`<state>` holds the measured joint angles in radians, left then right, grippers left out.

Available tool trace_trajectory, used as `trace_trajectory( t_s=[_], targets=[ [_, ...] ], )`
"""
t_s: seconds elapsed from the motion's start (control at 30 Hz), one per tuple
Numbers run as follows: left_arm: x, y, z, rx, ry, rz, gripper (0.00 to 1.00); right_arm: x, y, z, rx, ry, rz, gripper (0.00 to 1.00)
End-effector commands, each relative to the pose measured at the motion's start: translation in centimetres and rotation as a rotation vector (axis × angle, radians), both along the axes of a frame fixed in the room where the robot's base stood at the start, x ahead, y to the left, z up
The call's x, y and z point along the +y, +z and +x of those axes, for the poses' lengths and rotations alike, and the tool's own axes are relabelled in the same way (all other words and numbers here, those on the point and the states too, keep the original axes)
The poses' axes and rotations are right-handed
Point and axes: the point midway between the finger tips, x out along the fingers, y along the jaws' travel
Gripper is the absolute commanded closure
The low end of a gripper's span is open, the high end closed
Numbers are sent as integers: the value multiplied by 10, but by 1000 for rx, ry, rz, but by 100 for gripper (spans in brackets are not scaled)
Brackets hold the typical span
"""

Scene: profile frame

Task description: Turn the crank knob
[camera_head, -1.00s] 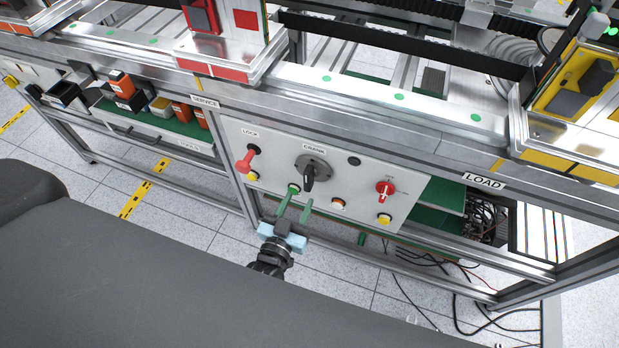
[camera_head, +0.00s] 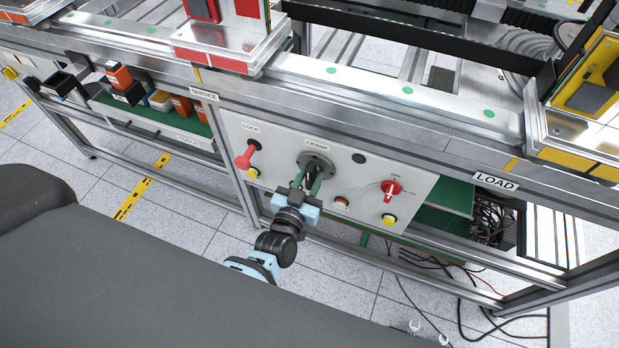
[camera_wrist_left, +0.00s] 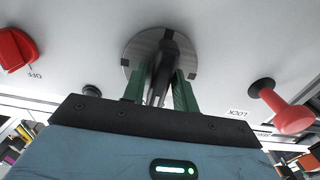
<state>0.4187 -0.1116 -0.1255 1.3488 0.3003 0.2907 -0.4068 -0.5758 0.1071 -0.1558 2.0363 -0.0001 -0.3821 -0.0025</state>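The crank knob (camera_head: 318,161) is on the sloped white panel under the CRANK label, a black handle on a round grey metal flange. In the left wrist view the black handle (camera_wrist_left: 160,76) stands between my green fingers. My left gripper (camera_head: 308,183) is at the knob, with one finger on each side of the handle. The fingers look apart, and I cannot tell whether either one touches the handle. In the head view the gripper hides part of the handle. My right gripper is not in view.
A red LOCK lever (camera_head: 245,158) is left of the knob and a red rotary switch (camera_head: 390,189) is right of it. A metal frame rail (camera_head: 400,110) runs above.

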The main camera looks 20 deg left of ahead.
Motion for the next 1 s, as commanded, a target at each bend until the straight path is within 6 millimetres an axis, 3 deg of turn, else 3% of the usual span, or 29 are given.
trace_trajectory(
  t_s=[0.03,0.2,0.57,1.0],
  targets=[
    [0,0,0,0,0,0,78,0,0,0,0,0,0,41],
    [0,0,0,0,0,0,100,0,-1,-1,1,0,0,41],
    [0,-1,-1,2,0,-46,100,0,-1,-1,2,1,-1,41],
    [-1,-1,-1,15,-1,-376,100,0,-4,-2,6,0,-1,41]
  ],
)
